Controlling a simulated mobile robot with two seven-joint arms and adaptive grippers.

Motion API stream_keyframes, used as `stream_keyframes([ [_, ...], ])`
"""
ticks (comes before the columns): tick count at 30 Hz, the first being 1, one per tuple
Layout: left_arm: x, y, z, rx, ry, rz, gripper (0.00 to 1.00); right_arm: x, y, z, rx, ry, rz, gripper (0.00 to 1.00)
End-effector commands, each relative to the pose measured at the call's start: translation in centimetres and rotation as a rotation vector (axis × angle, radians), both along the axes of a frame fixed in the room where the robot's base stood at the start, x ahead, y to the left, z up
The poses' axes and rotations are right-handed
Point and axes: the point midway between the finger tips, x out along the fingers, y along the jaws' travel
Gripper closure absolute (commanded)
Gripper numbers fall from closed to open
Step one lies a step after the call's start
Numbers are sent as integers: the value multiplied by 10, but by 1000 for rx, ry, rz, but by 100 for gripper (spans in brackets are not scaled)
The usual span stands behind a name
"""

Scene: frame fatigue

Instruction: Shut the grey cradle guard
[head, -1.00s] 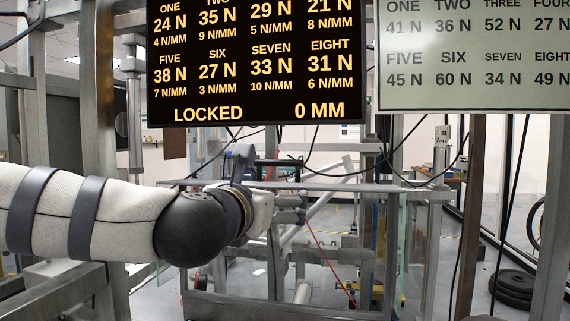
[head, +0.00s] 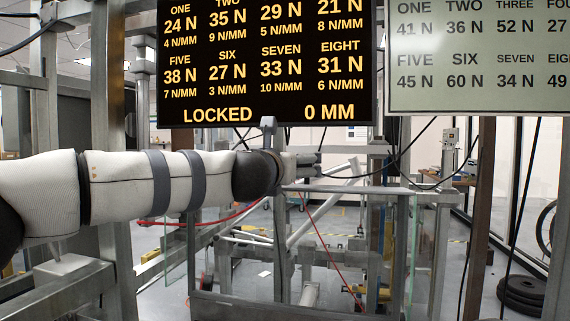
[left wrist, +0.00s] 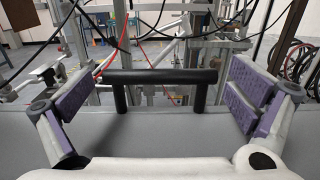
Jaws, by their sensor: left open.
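The grey guard (head: 370,189) appears in the head view as a metal frame with clear panels and a flat top rail. My left gripper (head: 308,166) is just above this rail, at the end of my outstretched left arm. In the left wrist view, a black bar handle (left wrist: 160,76) on two short posts stands on a wide grey surface (left wrist: 205,122). My left gripper (left wrist: 163,96) is open there, with one purple-padded finger beyond each end of the handle. I see no grip on it. Whether the guard is open or shut is unclear. My right gripper is not in view.
A black display (head: 265,60) reading LOCKED and 0 MM hangs above my arm, beside a pale board (head: 470,60). Steel posts (head: 110,150) stand at left. Red and black cables hang behind the guard. Black weight discs (head: 522,295) lie on the floor at right.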

Motion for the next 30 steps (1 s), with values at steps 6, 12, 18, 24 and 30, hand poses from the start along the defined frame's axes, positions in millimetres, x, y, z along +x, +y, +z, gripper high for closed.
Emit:
stream_keyframes([
  [6, -1, 0, 0, 0, 0, 0, 18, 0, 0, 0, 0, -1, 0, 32],
  [12, -1, 0, 0, 0, 0, 0, 61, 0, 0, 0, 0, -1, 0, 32],
  [18, -7, 2, 0, -5, -16, -1, 61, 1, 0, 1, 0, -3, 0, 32],
  [24, -33, 11, -2, -32, -91, -4, 61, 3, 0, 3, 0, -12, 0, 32],
  [30, -76, 25, -10, -76, -218, -4, 61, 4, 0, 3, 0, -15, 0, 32],
])
